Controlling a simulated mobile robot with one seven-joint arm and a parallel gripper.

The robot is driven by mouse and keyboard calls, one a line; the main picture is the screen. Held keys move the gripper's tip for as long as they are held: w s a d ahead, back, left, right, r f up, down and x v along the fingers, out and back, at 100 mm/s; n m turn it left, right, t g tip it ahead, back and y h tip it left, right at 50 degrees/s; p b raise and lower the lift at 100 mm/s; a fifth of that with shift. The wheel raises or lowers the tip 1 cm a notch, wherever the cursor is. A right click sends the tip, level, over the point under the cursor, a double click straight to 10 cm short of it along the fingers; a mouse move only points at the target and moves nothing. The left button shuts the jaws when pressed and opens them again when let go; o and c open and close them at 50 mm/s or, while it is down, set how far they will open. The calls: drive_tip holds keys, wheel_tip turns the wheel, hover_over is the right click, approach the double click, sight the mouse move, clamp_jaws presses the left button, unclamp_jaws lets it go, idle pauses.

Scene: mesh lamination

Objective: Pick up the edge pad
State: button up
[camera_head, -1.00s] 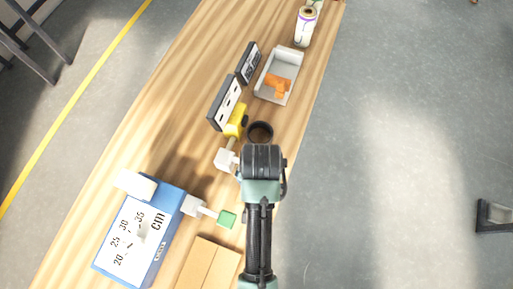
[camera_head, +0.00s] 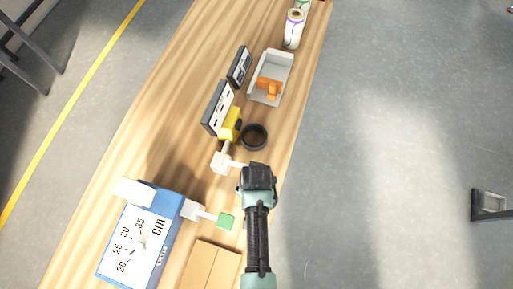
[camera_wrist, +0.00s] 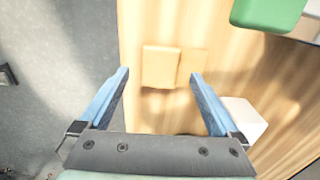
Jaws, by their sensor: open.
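In the wrist view, a small tan block (camera_wrist: 160,66) and a narrower tan piece (camera_wrist: 190,66) lie side by side on the wooden table; they look like the edge pad, though I cannot tell which piece is meant. My arm hides that spot in the head view. My gripper (camera_wrist: 160,73) is open and empty, its blue fingers spread on either side of the tan pieces in the picture. It is above the table, apart from them. In the head view my gripper (camera_head: 257,178) is near the table's right edge, with its fingers hidden.
A blue box with a dial (camera_head: 140,240), a brown box (camera_head: 208,268), a black ring (camera_head: 254,137) and a grey tray (camera_head: 284,62) are on the table.

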drive_tip(key=shift+f, duration=1.2)
drive_tip(key=c, duration=1.4)
